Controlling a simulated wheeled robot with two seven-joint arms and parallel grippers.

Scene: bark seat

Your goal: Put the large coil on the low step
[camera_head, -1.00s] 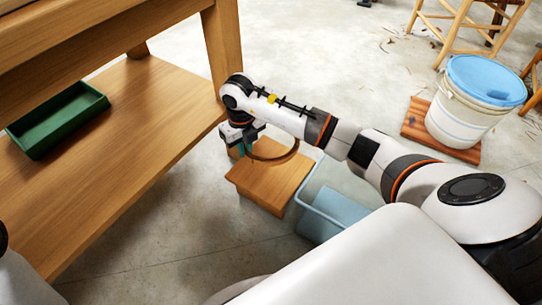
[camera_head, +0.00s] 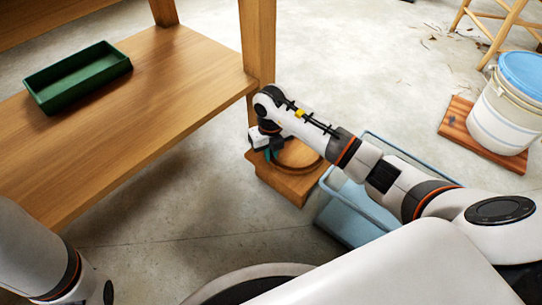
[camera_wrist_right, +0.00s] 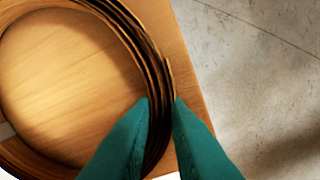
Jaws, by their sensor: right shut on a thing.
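The large coil (camera_head: 301,170) is a brown ring of thin bark strips. In the head view it lies flat over the low step (camera_head: 293,187), a small wooden block beside the bench leg. In the right wrist view the coil (camera_wrist_right: 108,12) has the wooden step top (camera_wrist_right: 70,75) showing through its middle. I cannot tell whether it touches the step. My right gripper (camera_head: 269,154) is shut on the coil's rim, with teal fingers (camera_wrist_right: 162,103) on either side of the strips. My left arm shows at the lower left, but its gripper is out of view.
A wooden bench with a low shelf (camera_head: 150,110) stands at the left, holding a green tray (camera_head: 80,78). A pale blue bin (camera_head: 350,222) stands close right of the step. A lidded white bucket (camera_head: 503,115) sits on a reddish board (camera_head: 462,126) further right.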

